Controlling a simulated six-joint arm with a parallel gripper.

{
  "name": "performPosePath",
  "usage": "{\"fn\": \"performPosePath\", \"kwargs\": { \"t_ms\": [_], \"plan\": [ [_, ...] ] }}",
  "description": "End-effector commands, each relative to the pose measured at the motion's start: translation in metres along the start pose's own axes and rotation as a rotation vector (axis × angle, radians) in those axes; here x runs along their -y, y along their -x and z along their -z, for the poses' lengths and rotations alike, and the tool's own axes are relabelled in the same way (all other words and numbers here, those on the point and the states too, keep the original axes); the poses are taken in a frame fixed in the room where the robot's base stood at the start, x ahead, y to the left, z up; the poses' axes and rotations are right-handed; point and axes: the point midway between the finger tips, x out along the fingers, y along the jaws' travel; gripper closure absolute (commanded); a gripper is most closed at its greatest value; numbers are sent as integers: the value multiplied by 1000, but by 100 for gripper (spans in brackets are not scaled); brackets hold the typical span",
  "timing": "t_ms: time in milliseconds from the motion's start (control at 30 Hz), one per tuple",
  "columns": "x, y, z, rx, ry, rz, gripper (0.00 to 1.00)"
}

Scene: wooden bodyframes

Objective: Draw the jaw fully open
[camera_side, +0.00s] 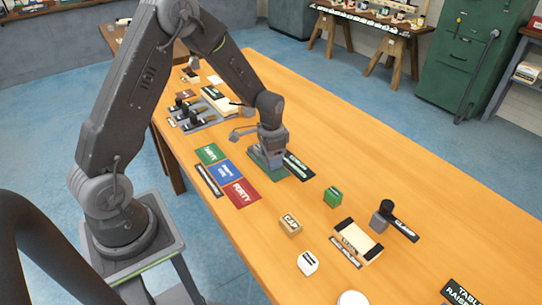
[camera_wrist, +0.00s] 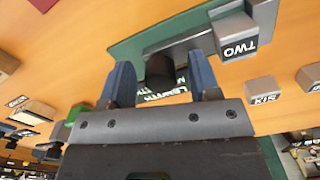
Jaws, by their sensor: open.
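My gripper (camera_wrist: 160,62) is open, its two blue fingers pointing down over a green base (camera_wrist: 128,50). A dark round knob or peg (camera_wrist: 159,72) shows between the fingers, with a gap visible on each side. A grey bar (camera_wrist: 195,42) runs across the green base behind the knob. A grey block marked TWO (camera_wrist: 236,36) stands at the right of the bar. Which of these parts is the jaw I cannot tell. In the side view my gripper (camera_side: 268,156) is low over the green base (camera_side: 256,157) and hides most of it.
A black label (camera_side: 299,166) lies beside the base. Green, blue and red cards (camera_side: 240,193) lie nearer my arm. A green cube (camera_side: 332,197), a tan block (camera_side: 290,225), a white block (camera_side: 307,263) and a black-knobbed clamp (camera_side: 381,220) stand to the right.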

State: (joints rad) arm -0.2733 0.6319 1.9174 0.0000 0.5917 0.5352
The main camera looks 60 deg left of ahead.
Motion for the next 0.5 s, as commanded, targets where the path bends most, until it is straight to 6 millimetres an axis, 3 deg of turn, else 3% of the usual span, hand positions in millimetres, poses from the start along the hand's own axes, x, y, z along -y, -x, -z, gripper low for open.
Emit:
{"fn": "performPosePath", "kwargs": {
  "t_ms": [67, 500],
  "plan": [
    [0, 0, 0, 0, 0, 0, 44],
    [0, 0, 0, 0, 0, 0, 86]
  ]
}}
